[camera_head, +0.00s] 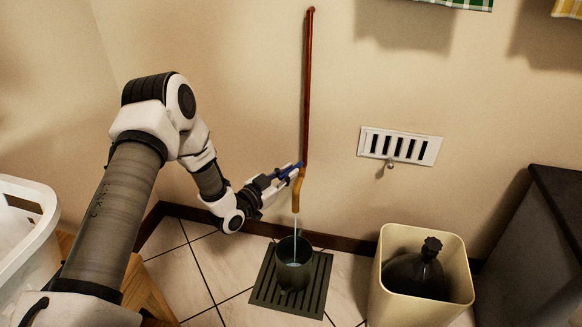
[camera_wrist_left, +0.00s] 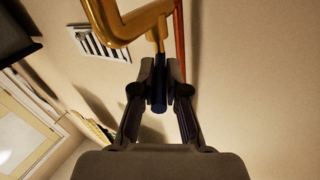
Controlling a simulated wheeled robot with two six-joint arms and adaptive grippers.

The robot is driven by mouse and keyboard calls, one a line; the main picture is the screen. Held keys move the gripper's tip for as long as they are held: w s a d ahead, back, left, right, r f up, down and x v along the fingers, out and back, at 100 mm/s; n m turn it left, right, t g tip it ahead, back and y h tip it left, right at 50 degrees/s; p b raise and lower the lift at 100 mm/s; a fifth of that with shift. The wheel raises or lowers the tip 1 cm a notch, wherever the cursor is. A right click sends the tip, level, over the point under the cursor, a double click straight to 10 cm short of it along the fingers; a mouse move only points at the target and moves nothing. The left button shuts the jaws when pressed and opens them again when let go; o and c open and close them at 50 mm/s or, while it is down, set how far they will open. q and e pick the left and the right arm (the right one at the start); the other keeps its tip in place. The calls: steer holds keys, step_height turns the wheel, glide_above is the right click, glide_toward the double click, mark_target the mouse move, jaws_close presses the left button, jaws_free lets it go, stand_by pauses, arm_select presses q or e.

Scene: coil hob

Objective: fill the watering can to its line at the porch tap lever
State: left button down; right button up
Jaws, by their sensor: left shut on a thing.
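The tap (camera_head: 297,190) is a brass spout at the foot of a copper pipe on the wall. Its blue lever (camera_head: 288,171) sticks out to the left. My left gripper (camera_head: 270,183) is shut on the lever; the left wrist view shows the dark blue lever (camera_wrist_left: 159,90) between the two fingers, below the brass spout (camera_wrist_left: 122,24). A thin stream of water (camera_head: 296,227) runs from the spout into the dark watering can (camera_head: 292,277), which stands upright below. Pale water shows inside it. I cannot make out a fill line. My right gripper is not in view.
The can stands on a dark slatted drain grate (camera_head: 262,291) on the tiled floor. A cream bin (camera_head: 392,306) with a dark bottle (camera_head: 417,272) stands to the right, beside a dark cabinet (camera_head: 545,240). A white basket (camera_head: 30,235) is at the left. A vent (camera_head: 400,146) is on the wall.

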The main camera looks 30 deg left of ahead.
arm_select(q)
steer(key=shift+w+a+m+g+h+p, duration=0.1)
steer(key=shift+a+m+g+h+p, duration=0.2)
steer(key=shift+m+h, duration=0.35)
steer(key=shift+w+a+m+g+h+p, duration=0.1)
steer(key=shift+a+m+g+h+p, duration=0.2)
steer(key=shift+h, duration=0.65)
steer(key=c, duration=1.2)
jaws_free()
steer(key=v, duration=1.2)
